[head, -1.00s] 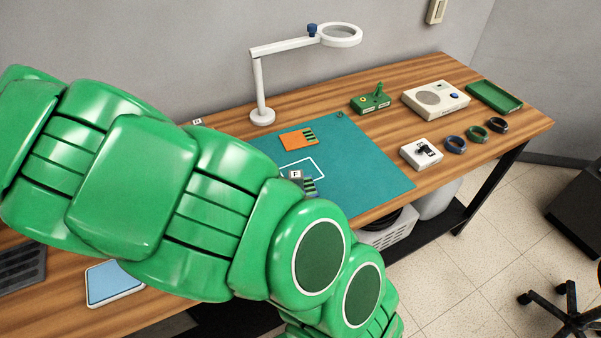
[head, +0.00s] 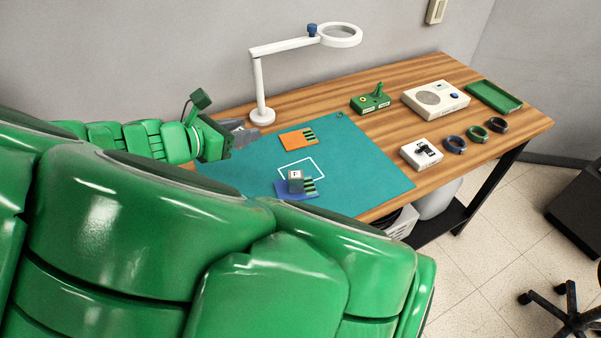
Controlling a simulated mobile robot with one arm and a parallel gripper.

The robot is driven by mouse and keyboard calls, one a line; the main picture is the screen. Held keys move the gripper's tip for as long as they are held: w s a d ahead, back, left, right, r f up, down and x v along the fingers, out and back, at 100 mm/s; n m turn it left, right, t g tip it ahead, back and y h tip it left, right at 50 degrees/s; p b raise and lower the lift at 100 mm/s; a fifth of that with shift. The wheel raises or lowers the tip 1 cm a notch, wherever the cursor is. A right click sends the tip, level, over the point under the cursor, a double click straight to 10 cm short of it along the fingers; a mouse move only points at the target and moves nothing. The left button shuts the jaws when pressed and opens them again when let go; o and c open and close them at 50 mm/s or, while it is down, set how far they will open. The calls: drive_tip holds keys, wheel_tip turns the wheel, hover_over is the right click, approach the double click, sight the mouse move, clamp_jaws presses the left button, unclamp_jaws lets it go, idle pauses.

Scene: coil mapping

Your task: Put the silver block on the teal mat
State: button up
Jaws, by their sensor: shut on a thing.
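My gripper (head: 240,131) shows at the back left edge of the teal mat (head: 365,175), with its grey tip pointing right. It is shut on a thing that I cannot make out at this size. A small grey, silver-looking block (head: 296,182) with a pale, marked top stands on a blue card (head: 291,195) lying on the mat, to the right of and nearer than my gripper, and apart from it. I cannot tell whether this is the task's silver block. A white outline (head: 314,164) is drawn on the mat by the block.
An orange card (head: 297,138) lies on the mat. A white magnifier lamp (head: 262,115) stands behind it. A green joystick box (head: 371,104), a cream device (head: 436,99), a white switch box (head: 421,153), several rings and a green tray (head: 494,97) are at right. My arm covers the front left.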

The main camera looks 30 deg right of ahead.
drive_tip(key=shift+w+a+r+n+t, duration=0.1)
drive_tip(key=shift+w+r+n+t, duration=0.25)
drive_tip(key=shift+r+t, duration=0.2)
wheel_tip(320, 180, down, 9)
hover_over(235, 170)
wheel_tip(235, 170, down, 11)
drive_tip(key=shift+s, duration=0.15)
drive_tip(key=shift+w+f+g, duration=0.25)
drive_tip(key=shift+w+f, duration=0.05)
drive_tip(key=shift+f, duration=1.6)
